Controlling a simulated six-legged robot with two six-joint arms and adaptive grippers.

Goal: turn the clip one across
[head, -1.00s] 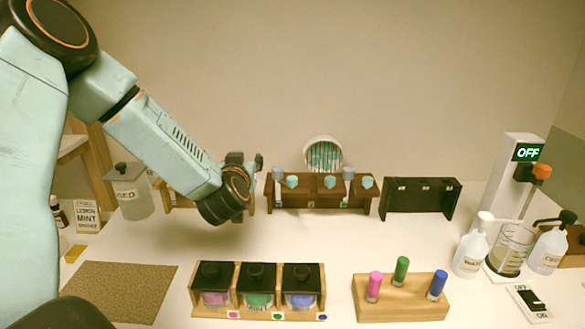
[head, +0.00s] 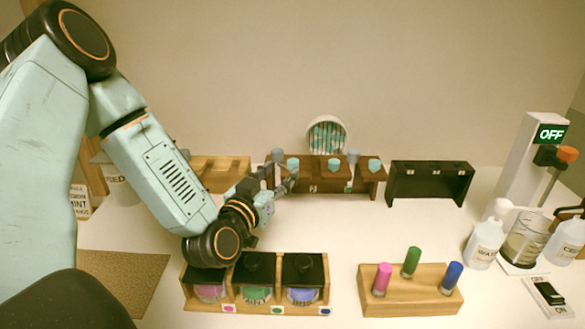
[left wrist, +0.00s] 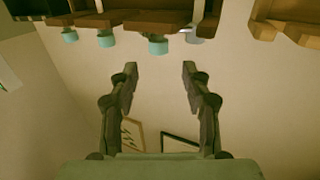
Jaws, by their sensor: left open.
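My left gripper (head: 281,177) is open and empty, in front of the left end of the dark brown middle rack (head: 325,178). Teal caps (head: 335,165) and grey caps (head: 353,157) stand up from this rack. I cannot pick out the clip for sure; small pale and green marks show on the rack's front. In the left wrist view the two fingers (left wrist: 160,68) are spread with nothing between them. The rack (left wrist: 150,20) appears upside down at the top there, with teal caps (left wrist: 158,45) hanging below it.
A light wooden rack (head: 222,172) is behind my left arm; a black rack (head: 430,182) stands right. In front are a box of three black-lidded jars (head: 253,262) and a block (head: 410,290) with pink, green and blue vials. Bottles and a beaker (head: 525,240) stand far right.

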